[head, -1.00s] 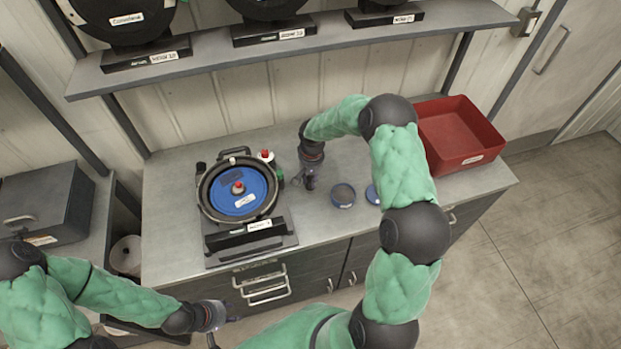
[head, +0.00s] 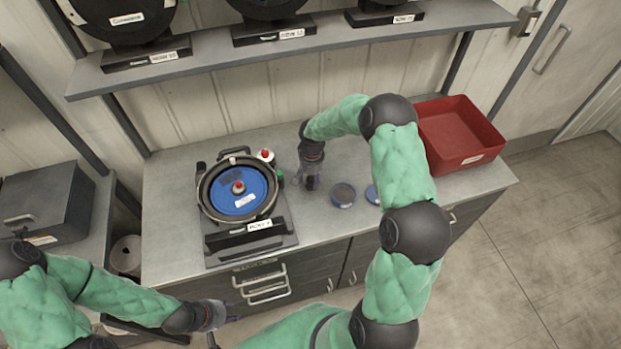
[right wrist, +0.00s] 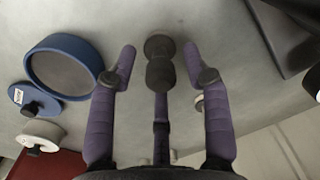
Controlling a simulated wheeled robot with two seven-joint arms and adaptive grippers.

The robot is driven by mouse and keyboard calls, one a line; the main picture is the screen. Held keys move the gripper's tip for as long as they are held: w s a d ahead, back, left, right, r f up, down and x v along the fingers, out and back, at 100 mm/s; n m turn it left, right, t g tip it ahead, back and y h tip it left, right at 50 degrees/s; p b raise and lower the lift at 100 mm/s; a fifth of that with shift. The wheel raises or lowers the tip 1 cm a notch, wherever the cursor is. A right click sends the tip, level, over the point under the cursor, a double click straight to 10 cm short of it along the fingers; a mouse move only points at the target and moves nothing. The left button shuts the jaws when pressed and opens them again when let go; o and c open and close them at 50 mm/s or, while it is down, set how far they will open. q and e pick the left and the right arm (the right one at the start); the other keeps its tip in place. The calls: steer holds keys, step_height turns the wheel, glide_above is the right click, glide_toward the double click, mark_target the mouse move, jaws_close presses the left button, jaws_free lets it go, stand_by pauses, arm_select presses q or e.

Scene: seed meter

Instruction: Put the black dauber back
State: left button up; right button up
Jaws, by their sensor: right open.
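In the right wrist view a dark, round-ended piece (right wrist: 158,47), apparently the black dauber, shows between the fingers of my right gripper (right wrist: 160,55). The fingers stand apart on either side of it, with gaps at both sides. Its lower part is hard to tell from the gripper's middle parts. In the head view my right gripper (head: 310,182) points down at the bench, right of the seed meter (head: 238,190); the dauber is too small and covered to make out there. My left gripper (head: 222,328) hangs in front of the bench, its finger opening unclear.
The bench (head: 325,222) has a blue-rimmed round dish (head: 343,195) and a blue lid (head: 373,194) right of my right gripper. Small bottles, one red-capped (head: 266,156), stand close around the meter. A red bin (head: 460,135) sits at the right end. A shelf (head: 350,45) hangs above.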

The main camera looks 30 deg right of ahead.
mark_target(312, 177)
step_height(312, 177, up, 12)
steer(key=shift+d, duration=0.15)
steer(key=shift+s+f, duration=0.1)
stand_by(0.4)
